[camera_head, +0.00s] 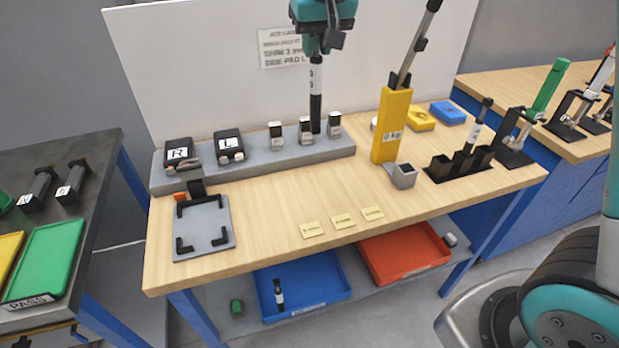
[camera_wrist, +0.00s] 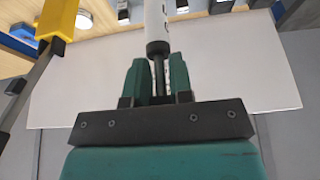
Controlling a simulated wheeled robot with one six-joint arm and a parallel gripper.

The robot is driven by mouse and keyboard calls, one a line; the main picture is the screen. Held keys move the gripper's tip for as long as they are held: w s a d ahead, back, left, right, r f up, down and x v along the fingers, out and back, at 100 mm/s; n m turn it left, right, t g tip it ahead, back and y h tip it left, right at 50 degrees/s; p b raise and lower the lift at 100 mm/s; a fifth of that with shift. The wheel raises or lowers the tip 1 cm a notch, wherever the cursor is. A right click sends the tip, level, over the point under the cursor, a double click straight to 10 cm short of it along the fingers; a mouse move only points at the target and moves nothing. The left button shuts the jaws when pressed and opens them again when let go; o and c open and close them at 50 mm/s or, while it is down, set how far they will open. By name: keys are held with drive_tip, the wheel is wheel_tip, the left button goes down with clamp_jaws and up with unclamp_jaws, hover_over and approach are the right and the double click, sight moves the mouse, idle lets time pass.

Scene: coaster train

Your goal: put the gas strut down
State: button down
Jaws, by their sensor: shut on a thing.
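The gas strut (camera_head: 316,92), black with a white label band, hangs upright below my gripper (camera_head: 318,44) in the head view. Its lower end overlaps the grey raised ledge (camera_head: 340,150) at the back of the table, among small black-and-white blocks. I cannot tell whether it touches the ledge. In the wrist view my gripper (camera_wrist: 157,82) is shut on the thin rod end of the strut (camera_wrist: 157,22), with a green finger on each side. A similar strut (camera_head: 473,130) stands in a black slotted holder (camera_head: 437,168) at the right.
A yellow column (camera_head: 391,128) marked "0 kg" stands right of the strut, with a dark lever rising from it. A grey fixture plate (camera_head: 204,225) lies at the left. Three yellow labels lie at the front. Blue (camera_head: 338,266) and red (camera_head: 438,258) bins sit below the table.

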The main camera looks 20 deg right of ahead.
sight(316, 130)
wheel_tip(316, 130, down, 20)
drive_tip(key=p, duration=0.3)
drive_tip(key=shift+r+p, duration=0.1)
drive_tip(key=shift+p, duration=0.3)
drive_tip(key=c, duration=1)
unclamp_jaws()
